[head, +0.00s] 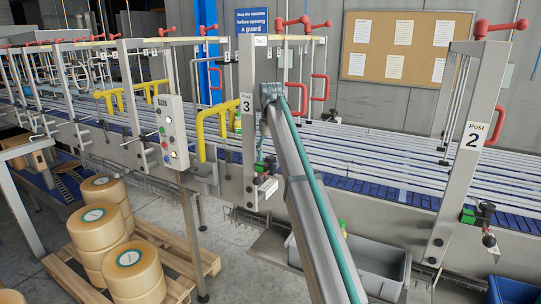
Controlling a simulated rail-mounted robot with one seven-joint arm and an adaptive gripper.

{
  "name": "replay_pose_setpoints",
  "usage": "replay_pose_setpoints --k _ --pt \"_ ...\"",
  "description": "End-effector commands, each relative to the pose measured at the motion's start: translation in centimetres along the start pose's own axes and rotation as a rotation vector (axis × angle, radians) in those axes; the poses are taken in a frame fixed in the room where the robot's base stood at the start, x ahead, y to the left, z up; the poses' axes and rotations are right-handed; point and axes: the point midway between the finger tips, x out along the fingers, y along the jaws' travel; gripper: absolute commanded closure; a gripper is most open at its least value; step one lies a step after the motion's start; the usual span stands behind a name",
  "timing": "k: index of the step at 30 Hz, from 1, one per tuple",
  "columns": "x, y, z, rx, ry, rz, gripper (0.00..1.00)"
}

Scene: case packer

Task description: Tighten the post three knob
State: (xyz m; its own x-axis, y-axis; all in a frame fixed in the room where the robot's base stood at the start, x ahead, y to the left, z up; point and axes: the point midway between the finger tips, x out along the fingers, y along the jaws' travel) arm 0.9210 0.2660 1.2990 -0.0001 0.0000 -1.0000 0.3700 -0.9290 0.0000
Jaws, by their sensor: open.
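The post marked 3 (248,150) stands upright left of the picture's middle, at the near edge of the conveyor. A small dark fitting with a green part (268,167) sits low on its right side, and my arm partly hides it. I cannot make out the knob's shape or how tight it is. Red handles (292,22) sit on top of the frame by this post. My arm rises from the bottom middle and passes in front of the post's right side. My gripper cannot be made out in this view.
The post marked 2 (468,150) stands at right, with a black knob fitting (486,212) low on it. A control box (172,132) and yellow guard rails (212,130) are left of post 3. A grey bin (375,265) is below; round goods (100,235) stand on a pallet (185,262).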

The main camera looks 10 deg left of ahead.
Motion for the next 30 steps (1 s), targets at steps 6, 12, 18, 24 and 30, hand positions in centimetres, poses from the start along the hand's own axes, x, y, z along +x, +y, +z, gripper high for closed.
replay_pose_setpoints --k 6,12,18,24,30 --pt "-2.6 0.0 -0.2 0.000 0.002 0.000 0.35" --pt "-5.7 0.0 -0.2 0.000 0.004 0.000 0.35" --pt "-7.0 0.0 -0.1 0.001 0.007 0.001 0.35" --pt "-7.0 0.0 -0.1 0.000 0.007 0.001 0.35" --pt "-7.8 0.2 0.2 -0.033 0.015 0.011 0.35"
